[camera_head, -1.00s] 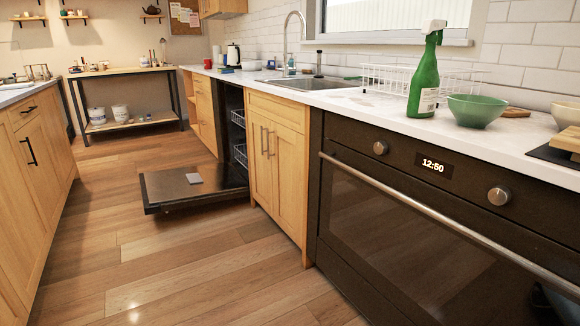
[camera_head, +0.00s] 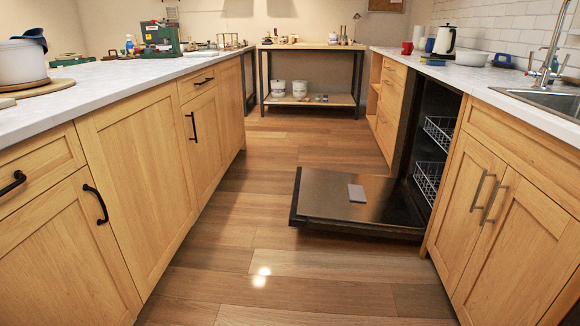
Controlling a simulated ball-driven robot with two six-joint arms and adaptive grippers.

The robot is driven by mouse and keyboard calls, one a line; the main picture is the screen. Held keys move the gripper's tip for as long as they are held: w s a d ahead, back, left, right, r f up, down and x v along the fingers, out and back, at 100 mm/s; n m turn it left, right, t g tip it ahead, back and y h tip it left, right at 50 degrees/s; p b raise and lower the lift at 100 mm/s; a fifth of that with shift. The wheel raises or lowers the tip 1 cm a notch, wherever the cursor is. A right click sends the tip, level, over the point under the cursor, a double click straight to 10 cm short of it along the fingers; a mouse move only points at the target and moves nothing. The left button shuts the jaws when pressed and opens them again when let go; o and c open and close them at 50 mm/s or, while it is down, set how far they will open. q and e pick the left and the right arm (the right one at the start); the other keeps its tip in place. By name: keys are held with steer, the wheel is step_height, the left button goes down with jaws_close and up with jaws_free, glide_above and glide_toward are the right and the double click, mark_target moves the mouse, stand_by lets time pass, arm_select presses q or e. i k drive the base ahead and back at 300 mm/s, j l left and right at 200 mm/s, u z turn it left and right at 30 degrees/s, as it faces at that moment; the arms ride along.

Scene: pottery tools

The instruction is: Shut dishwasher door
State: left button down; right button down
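The dishwasher door (camera_head: 325,195) is folded down flat, low over the wood floor, and reaches out into the aisle from the right-hand cabinets. A small grey square (camera_head: 356,193) shows on its inner face. The dishwasher opening (camera_head: 428,130) is dark, with two white wire racks (camera_head: 438,132) inside, one above the other. Neither of my grippers is in view.
Wooden cabinets with a counter (camera_head: 150,62) line the left side. A sink cabinet (camera_head: 500,205) stands right of the dishwasher. Bare floor (camera_head: 250,235) runs between the left cabinets and the door. A work table (camera_head: 312,47) stands at the far end.

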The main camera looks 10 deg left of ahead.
mark_target(324, 201)
steer(key=i+u, duration=0.2)
steer(key=i, duration=1)
